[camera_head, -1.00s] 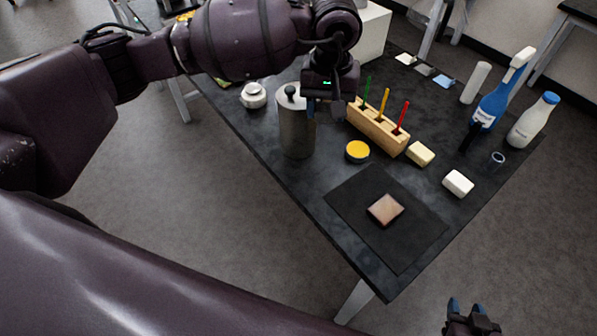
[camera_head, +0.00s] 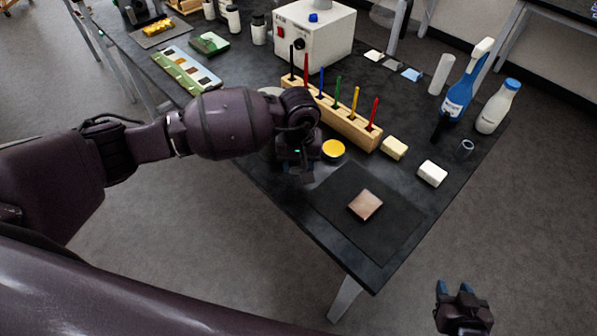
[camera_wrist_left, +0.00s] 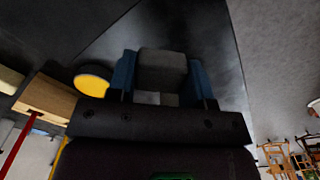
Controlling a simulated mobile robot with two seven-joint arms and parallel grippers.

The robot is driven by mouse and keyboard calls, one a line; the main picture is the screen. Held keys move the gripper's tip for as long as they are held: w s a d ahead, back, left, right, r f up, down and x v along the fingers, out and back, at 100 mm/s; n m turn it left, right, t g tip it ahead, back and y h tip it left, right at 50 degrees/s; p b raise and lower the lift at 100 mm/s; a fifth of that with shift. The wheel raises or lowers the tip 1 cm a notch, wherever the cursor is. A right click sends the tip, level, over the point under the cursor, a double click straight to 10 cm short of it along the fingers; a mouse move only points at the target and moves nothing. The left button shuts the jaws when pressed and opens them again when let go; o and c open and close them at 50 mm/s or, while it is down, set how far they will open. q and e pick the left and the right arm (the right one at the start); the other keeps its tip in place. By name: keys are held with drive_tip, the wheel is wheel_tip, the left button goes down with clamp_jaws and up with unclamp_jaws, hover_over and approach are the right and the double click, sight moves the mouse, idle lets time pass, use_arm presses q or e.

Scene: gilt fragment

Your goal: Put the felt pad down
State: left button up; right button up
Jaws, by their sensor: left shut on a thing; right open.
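My left gripper (camera_head: 299,174) is low by the near-left edge of the dark table (camera_head: 385,270), left of the black mat (camera_head: 325,200). In the left wrist view its blue fingers are shut on a grey block, which I take for the felt pad (camera_wrist_left: 162,70). Whether the pad touches the table is not clear. In the head view the pad is hardly distinguishable at the dark gripper. My right gripper (camera_head: 454,290) is open and empty, low at the right, off the table.
A copper-coloured fragment (camera_head: 365,205) lies on the mat. A yellow-lidded jar (camera_head: 333,149) and a wooden pen rack (camera_head: 345,122) stand close behind my left gripper. Two pale blocks (camera_head: 395,148) (camera_head: 432,173) and bottles (camera_head: 497,108) stand right. My arm hides part of the table.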

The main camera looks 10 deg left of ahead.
sight(299, 180)
use_arm(q)
wheel_tip(299, 180, down, 4)
drive_tip(key=shift+r, duration=0.15)
drive_tip(key=shift+f, duration=0.3)
use_arm(e)
drive_tip(key=shift+s+f, duration=0.35)
drive_tip(key=shift+s, duration=0.25)
use_arm(q)
drive_tip(key=shift+f, duration=0.25)
use_arm(e)
drive_tip(key=shift+f, duration=0.15)
